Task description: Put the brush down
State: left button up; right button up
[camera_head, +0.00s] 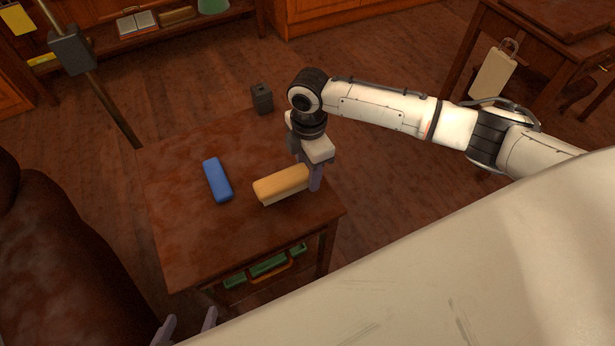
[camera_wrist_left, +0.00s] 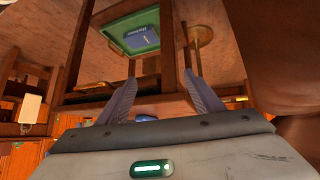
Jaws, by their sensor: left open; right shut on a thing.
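The brush (camera_head: 282,184), an orange-tan block with a pale underside, is at the right part of the small wooden table (camera_head: 190,245). My right gripper (camera_head: 314,176) points down and is shut on the brush's right end. The brush looks level, on or just above the tabletop; I cannot tell whether it touches. My left gripper (camera_head: 188,325) is open and empty, low at the table's front side. Its two spread fingers also show in the left wrist view (camera_wrist_left: 163,100).
A blue block (camera_head: 217,180) lies on the table left of the brush. Green items (camera_head: 268,264) sit below the tabletop. A dark armchair (camera_head: 50,260) stands at left. A small dark box (camera_head: 262,98) is beyond the table. The tabletop's front left is clear.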

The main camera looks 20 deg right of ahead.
notch_tip(320, 180, down, 2)
jog(key=shift+f, duration=0.2)
